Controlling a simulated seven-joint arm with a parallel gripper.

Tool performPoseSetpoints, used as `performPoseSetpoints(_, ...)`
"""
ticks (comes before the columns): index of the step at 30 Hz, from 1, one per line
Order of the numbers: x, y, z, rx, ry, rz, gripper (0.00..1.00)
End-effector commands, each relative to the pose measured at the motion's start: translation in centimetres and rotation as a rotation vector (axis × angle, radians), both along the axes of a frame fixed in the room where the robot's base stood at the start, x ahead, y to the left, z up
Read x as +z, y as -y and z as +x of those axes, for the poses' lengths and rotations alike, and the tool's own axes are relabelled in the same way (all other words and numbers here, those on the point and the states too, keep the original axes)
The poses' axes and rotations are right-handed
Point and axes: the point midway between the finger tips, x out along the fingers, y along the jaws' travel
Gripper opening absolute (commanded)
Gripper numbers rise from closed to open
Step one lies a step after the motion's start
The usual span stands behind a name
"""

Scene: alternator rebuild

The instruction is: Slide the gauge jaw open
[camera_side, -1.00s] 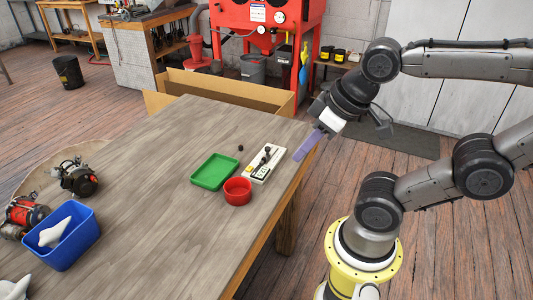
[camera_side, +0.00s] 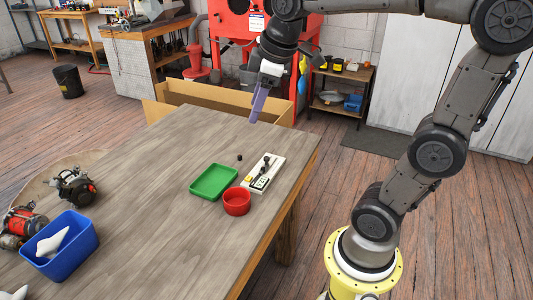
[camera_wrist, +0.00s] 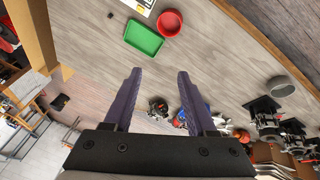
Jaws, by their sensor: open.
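The gauge (camera_side: 263,172) lies on a white board on the right part of the table. It has a dark body, a small display at its near end and a yellow spot. At this size I cannot tell how far its jaw stands open. My gripper (camera_side: 254,119) is open and empty. In the side view its purple fingers point down, well above the table, up and behind the gauge. In the wrist view both fingers (camera_wrist: 157,72) are spread with nothing between them. A corner of the white board (camera_wrist: 140,4) shows at the top edge there; most of it is out of frame.
A green tray (camera_side: 213,182) and a red bowl (camera_side: 237,202) stand close beside the gauge. A small dark piece (camera_side: 239,157) lies behind the tray. A blue bin (camera_side: 60,247) and alternator parts (camera_side: 74,186) are at the left. The table's middle is clear. A cardboard box (camera_side: 220,98) stands behind.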

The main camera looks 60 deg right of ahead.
Motion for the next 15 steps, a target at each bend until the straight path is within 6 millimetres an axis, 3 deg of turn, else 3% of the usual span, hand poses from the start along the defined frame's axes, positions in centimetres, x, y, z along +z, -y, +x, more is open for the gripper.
performPoseSetpoints(3, -1.3, 3.8, 3.7, -0.004, -0.075, -0.011, 0.57)
performPoseSetpoints(7, -3.6, 8.3, 6.8, -0.021, -0.151, -0.006, 0.57)
performPoseSetpoints(11, -7.1, 13.2, 8.7, -0.068, -0.226, 0.022, 0.57)
performPoseSetpoints(15, -11.1, 17.5, 9.2, -0.141, -0.293, 0.064, 0.57)
